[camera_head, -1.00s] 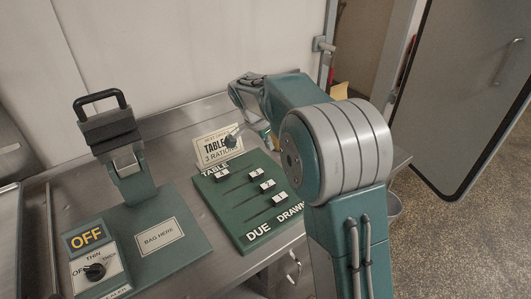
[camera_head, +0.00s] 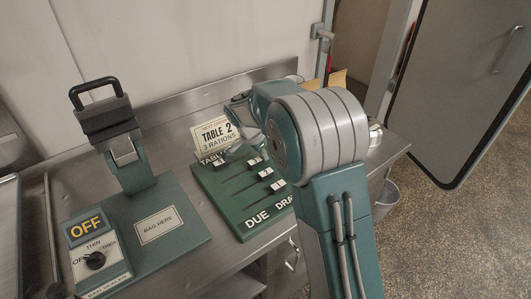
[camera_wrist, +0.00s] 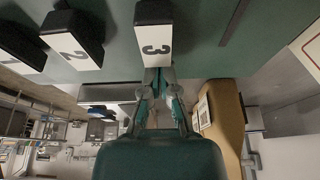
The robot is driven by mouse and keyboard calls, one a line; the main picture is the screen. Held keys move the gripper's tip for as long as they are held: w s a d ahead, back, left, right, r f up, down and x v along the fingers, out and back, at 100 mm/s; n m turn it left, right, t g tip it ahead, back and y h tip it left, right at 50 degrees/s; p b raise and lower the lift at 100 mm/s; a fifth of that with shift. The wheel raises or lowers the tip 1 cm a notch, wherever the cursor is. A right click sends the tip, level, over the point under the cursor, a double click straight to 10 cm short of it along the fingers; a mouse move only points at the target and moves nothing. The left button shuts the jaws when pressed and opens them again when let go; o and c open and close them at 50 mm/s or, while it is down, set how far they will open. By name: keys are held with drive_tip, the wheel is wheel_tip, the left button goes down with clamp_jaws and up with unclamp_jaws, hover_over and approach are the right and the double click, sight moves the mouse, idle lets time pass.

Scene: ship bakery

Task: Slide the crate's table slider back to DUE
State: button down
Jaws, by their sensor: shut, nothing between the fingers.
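The green slider board (camera_head: 232,213) lies on the steel counter, marked DUE at its near left and DRAWN at its near right. Three knobs show toward the DRAWN side, such as the middle one (camera_head: 265,173). In the wrist view, a black knob with a white 3 face (camera_wrist: 153,38) is directly ahead of my gripper (camera_wrist: 157,82), with the 2 knob (camera_wrist: 72,40) to its left. My gripper is shut, its fingertips close to the 3 knob; I cannot tell if they touch.
A card reading TABLE 2, 3 RATIONS (camera_head: 216,136) stands behind the board. A bag sealer (camera_head: 135,155) stands left, its dial panel reading OFF. A tan box-like thing (camera_wrist: 229,120) shows right in the wrist view. A steel wall edge backs the counter.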

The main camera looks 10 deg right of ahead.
sight(249, 163)
drive_tip(key=shift+a, duration=0.1)
drive_tip(key=s+a, duration=0.1)
drive_tip(key=a, duration=0.1)
drive_tip(key=s+a, duration=0.1)
drive_tip(key=a, duration=0.2)
drive_tip(key=s+a, duration=0.1)
drive_tip(key=a, duration=0.2)
drive_tip(key=shift+s+a, duration=0.15)
drive_tip(key=shift+s, duration=0.1)
drive_tip(key=shift+w+d, duration=0.15)
drive_tip(key=shift+d, duration=0.3)
drive_tip(key=d, duration=0.1)
drive_tip(key=w+d, duration=0.1)
drive_tip(key=shift+w+d, duration=0.1)
drive_tip(key=shift+d, duration=0.3)
drive_tip(key=v, duration=1)
drive_tip(key=shift+d, duration=0.1)
